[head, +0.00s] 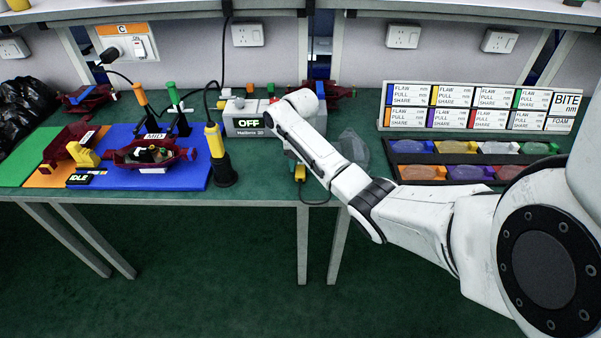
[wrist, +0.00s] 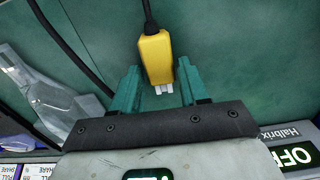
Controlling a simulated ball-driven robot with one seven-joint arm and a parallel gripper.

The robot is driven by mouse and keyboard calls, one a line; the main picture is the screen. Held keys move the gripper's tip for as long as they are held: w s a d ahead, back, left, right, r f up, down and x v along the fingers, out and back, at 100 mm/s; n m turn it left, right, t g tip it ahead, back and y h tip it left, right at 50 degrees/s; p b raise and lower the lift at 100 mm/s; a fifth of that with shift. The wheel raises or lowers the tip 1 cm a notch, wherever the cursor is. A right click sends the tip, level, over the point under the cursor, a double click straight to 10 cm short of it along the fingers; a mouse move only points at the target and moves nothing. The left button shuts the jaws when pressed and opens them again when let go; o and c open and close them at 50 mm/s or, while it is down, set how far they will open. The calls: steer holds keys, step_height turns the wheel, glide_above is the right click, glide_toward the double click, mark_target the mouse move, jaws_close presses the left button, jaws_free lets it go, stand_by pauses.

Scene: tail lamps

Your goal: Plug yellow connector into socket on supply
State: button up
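The yellow connector (head: 300,172) is by the table's front edge, below my arm's end in the head view. In the wrist view the yellow connector (wrist: 155,57) has white prongs at its near end and a black cable at the far end. My gripper (wrist: 160,82) has teal fingers on either side of the connector, with narrow gaps showing, so it looks open. In the head view my gripper is mostly hidden behind my wrist. The supply (head: 244,122) is a pale box reading OFF, just left of my arm; its corner also shows in the wrist view (wrist: 285,137). I cannot make out its socket.
A black and yellow tool (head: 217,155) stands left of the supply. A blue mat (head: 195,178) holds a red lamp housing (head: 150,154). A clear lens-like piece (head: 354,146) lies right of my arm, near a black tray (head: 470,160) of coloured lenses.

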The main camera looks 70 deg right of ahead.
mark_target(300, 168)
steer(key=c, duration=0.7)
steer(key=shift+r, duration=0.45)
step_height(300, 168, up, 3)
steer(key=shift+a+f, duration=0.1)
steer(key=shift+f, duration=0.1)
steer(key=s+a+r+p, duration=0.2)
steer(key=s+r+p, duration=0.1)
steer(key=p, duration=0.1)
steer(key=s+a+r+p, duration=0.3)
steer(key=s+p, duration=0.1)
steer(key=s+a+r+p, duration=0.3)
steer(key=s+p, duration=0.1)
steer(key=shift+a+r, duration=0.2)
steer(key=shift+r, duration=0.05)
